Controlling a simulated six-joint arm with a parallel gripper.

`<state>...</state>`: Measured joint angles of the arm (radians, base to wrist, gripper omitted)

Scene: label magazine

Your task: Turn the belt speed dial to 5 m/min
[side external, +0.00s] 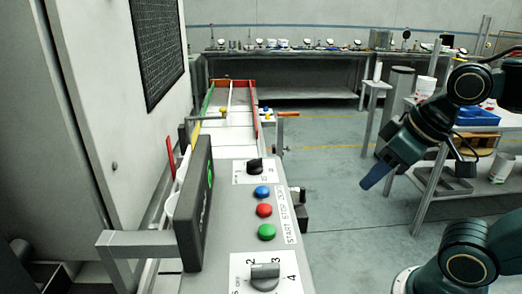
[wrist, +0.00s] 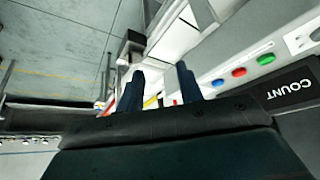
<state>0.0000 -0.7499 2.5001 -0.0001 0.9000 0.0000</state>
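A grey dial knob (side external: 265,276) sits on a white scale plate (side external: 290,284) at the near end of the control panel in the side external view. The numerals 2, 3 and 4 show around it; which mark it points at is unclear. A smaller black knob (side external: 255,166) sits on another plate farther along the panel. I cannot read which dial is labelled belt speed. My gripper (side external: 376,172) hangs to the right of the panel, well away from both knobs. In the wrist view its two dark blue fingers (wrist: 161,80) stand apart with nothing held between them.
Blue (side external: 262,192), red (side external: 264,210) and green (side external: 267,232) buttons line the panel between the knobs. A dark display box (side external: 195,205) stands upright along the panel's left. A conveyor channel (side external: 228,120) runs behind. Open floor lies between panel and arm.

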